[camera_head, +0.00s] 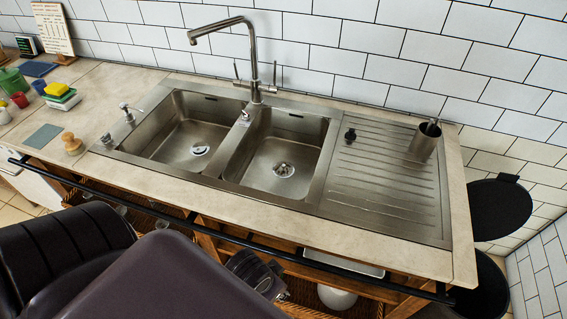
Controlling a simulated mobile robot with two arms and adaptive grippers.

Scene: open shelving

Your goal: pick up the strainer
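No thing is plainly a strainer. A small dark knobbed piece (350,135) lies on the ribbed steel drainboard (385,190), right of the basins; it may be the strainer, but it is too small to tell. Round metal drain fittings sit in the floors of the left basin (200,149) and right basin (284,169). Dark links of mine fill the lower left, below the counter's front edge. A dark, partly hidden shape shows beside them at the lower middle; I cannot tell whether it is my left gripper. My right gripper is not in view.
A tall faucet (252,55) rises behind the basins. A metal cup (424,140) stands at the drainboard's back right. A black rail (230,235) runs along the counter's front. Sponges (60,92), a brush (71,143) and cups are at left. Wooden shelving lies below.

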